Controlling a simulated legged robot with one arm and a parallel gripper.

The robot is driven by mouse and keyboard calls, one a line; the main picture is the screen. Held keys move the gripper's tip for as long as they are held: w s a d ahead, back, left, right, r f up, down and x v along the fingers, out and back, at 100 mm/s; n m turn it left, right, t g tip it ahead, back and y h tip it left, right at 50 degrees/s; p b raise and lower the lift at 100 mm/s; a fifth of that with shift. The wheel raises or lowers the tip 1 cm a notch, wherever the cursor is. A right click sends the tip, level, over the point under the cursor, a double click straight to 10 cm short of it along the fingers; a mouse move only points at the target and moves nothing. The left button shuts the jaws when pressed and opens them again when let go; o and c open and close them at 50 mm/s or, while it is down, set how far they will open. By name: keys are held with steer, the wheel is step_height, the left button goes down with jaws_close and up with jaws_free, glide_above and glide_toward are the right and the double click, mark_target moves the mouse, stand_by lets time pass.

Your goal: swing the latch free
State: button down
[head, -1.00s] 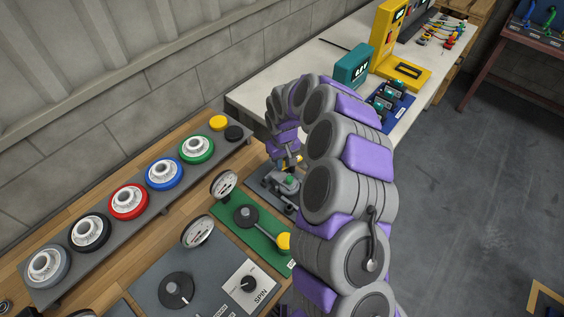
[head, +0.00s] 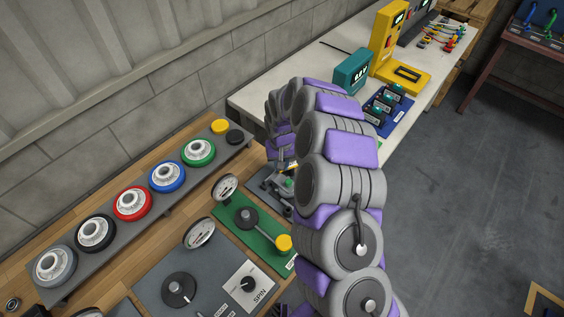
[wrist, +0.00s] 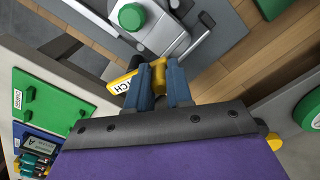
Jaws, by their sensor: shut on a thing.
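The latch has a yellow handle (wrist: 121,86) with a white label, partly readable as "TCH", in the wrist view. My gripper (wrist: 158,74) has its two blue-grey fingers shut on this handle, which shows on both sides of them. A grey metal lever or arm (wrist: 190,40) and a round green knob (wrist: 131,17) lie just beyond. In the head view, the latch unit (head: 262,182) sits on a grey plate behind the green board, largely hidden by my arm. My gripper (head: 287,166) is at this unit there, its fingertips hard to make out.
A green board (head: 225,208) with a gauge, a dark knob and a yellow-ended lever lies in front of the latch. A rack of coloured wheels (head: 62,292) runs along the wall at left. A white bench (head: 300,68) stands behind.

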steer(key=m+p, duration=0.1)
steer(key=m, duration=0.1)
steer(key=w+m+p, duration=0.2)
steer(key=m+p, duration=0.1)
steer(key=shift+a+r+m, duration=0.2)
steer(key=shift+a+m, duration=0.05)
steer(key=shift+m, duration=0.05)
steer(key=m+p, duration=0.1)
steer(key=w+m+p, duration=0.1)
steer(key=m, duration=0.1)
steer(key=shift+w, duration=0.1)
steer(key=shift+w+d+f+m+p, duration=0.1)
steer(key=shift+w+m+p, duration=0.25)
steer(key=shift+m, duration=0.6)
steer(key=shift+w+d+m+p, duration=0.15)
steer(key=shift+m+p, duration=0.25)
steer(key=shift+m, duration=0.55)
steer(key=shift+w, duration=0.15)
steer(key=c, duration=1.1)
jaws_free()
steer(key=shift+o, duration=0.3)
